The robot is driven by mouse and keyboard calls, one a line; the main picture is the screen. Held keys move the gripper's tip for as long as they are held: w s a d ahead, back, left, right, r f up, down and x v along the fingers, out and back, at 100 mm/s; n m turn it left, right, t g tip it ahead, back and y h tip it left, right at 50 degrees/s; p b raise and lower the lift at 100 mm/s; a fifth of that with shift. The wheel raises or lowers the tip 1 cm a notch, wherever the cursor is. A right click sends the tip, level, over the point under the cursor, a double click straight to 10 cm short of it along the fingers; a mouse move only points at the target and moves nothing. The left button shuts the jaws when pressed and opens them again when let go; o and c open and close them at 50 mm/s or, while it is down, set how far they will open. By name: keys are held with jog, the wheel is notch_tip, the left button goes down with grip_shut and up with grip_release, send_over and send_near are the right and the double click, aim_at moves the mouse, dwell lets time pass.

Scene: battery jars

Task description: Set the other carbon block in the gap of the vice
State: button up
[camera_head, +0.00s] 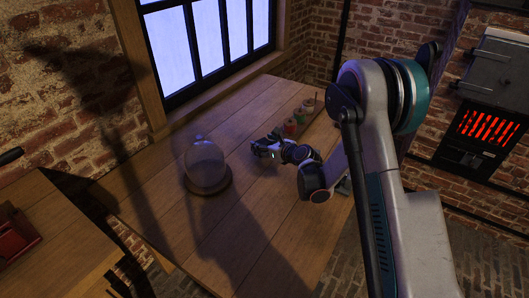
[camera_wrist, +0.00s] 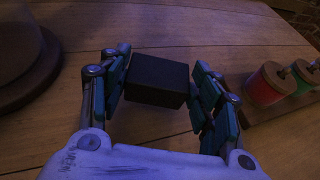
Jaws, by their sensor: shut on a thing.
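The black carbon block (camera_wrist: 157,82) sits between the finger pads of my gripper (camera_wrist: 160,88) in the wrist view, held from both sides. Its top and one long side face show. In the head view my gripper (camera_head: 264,148) is over the middle of the wooden table, right of the glass dome; the block cannot be made out there. No vice is clearly recognisable. A red object (camera_head: 15,236) stands on the left table at the picture's edge, partly cut off, and I cannot tell whether it is the vice. No second block is visible.
A glass dome (camera_head: 205,165) on a round wooden base stands left of my gripper. Behind it, a wooden rack holds small red and green jars (camera_head: 290,128). The front of the wooden table (camera_head: 235,250) is clear. A glowing furnace (camera_head: 488,127) is at the right wall.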

notch_tip(320, 180, down, 3)
jog(key=shift+b, duration=0.4)
jog(key=shift+r, duration=0.1)
jog(key=o, duration=1.2)
